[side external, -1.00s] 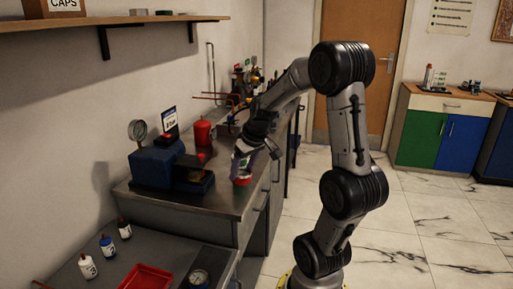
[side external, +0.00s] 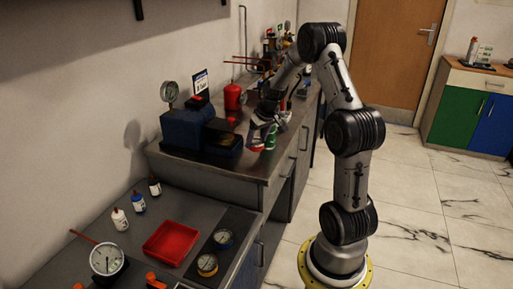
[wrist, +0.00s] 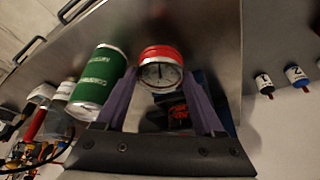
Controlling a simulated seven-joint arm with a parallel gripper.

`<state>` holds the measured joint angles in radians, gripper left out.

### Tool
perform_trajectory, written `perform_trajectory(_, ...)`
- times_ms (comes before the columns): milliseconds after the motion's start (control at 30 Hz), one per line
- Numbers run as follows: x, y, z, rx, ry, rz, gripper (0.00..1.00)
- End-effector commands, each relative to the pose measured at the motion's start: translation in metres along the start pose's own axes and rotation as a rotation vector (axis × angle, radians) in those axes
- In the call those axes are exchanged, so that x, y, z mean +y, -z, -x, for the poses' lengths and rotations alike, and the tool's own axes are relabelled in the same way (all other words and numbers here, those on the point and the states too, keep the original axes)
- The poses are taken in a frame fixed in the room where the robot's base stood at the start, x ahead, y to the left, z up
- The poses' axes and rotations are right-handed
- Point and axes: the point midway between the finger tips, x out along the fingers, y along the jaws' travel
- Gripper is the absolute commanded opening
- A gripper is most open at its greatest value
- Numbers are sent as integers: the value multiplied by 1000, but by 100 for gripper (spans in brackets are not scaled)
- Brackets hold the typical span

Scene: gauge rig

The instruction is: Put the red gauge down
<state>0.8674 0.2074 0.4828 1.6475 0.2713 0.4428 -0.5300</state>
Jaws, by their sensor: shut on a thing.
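The red gauge (wrist: 162,54), with a white dial, sits between the purple fingers of my gripper (wrist: 159,80) in the wrist view. My gripper is shut on it. In the side view my gripper (side external: 262,128) is low over the front part of the steel bench (side external: 215,169), and the red gauge (side external: 255,144) shows as a small red patch below it. I cannot tell whether the gauge touches the bench.
A green can (wrist: 98,80) stands close beside the gauge, also visible in the side view (side external: 271,140). A blue rig (side external: 185,130) and a red canister (side external: 234,97) are nearby. The lower bench holds a red tray (side external: 172,239), gauges and small bottles (side external: 138,203).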

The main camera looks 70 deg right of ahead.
Motion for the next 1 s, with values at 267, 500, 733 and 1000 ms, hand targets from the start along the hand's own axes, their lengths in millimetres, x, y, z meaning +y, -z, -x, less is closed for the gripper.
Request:
perform_trajectory(267,1,-8,-31,-2,0,1,5)
perform_trajectory(500,1,-9,-35,1,0,1,5)
perform_trajectory(733,1,-11,-38,-1,0,1,75)
perform_trajectory(1000,1,-11,-38,-1,0,1,100)
